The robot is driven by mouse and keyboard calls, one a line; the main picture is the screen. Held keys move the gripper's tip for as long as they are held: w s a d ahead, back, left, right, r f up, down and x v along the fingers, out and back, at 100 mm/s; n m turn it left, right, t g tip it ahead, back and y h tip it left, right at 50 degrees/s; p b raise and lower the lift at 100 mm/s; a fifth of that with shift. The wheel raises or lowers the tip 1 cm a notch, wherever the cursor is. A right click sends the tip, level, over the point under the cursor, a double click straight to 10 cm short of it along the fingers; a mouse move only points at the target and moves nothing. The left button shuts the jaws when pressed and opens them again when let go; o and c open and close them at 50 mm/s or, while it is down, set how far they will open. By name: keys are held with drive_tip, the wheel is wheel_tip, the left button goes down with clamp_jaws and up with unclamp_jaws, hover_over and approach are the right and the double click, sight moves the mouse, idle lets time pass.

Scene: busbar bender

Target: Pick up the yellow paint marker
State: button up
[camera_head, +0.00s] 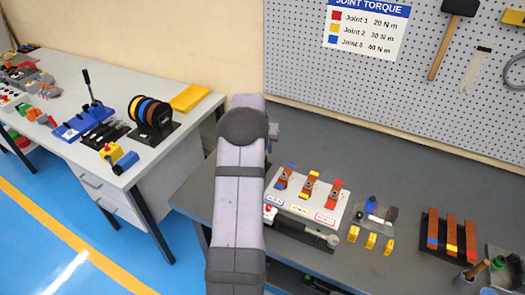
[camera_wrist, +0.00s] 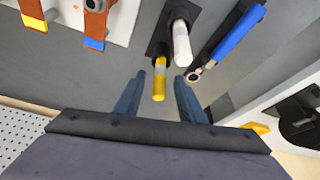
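In the wrist view, the yellow paint marker (camera_wrist: 159,85) stands in a black holder (camera_wrist: 160,45), with its yellow end toward the camera. A white marker (camera_wrist: 181,42) stands in the same holder, just to its right. My gripper (camera_wrist: 160,77) is open, with one dark blue finger on each side of the yellow marker. Gaps show between the marker and both fingers; I cannot tell how deep it sits between them. In the head view my arm hides the gripper and the markers.
A blue-handled wrench (camera_wrist: 230,40) lies right of the holder. A white plate (camera_head: 300,213) bears bars with blue, yellow and red ends. Several yellow blocks (camera_head: 371,241) and a bar rack (camera_head: 432,240) are farther right on the grey bench. A pegboard (camera_head: 400,95) stands behind.

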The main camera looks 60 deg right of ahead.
drive_tip(key=shift+p+x, duration=0.45)
drive_tip(key=shift+x, duration=1)
clamp_jaws()
drive_tip(key=shift+r, duration=0.15)
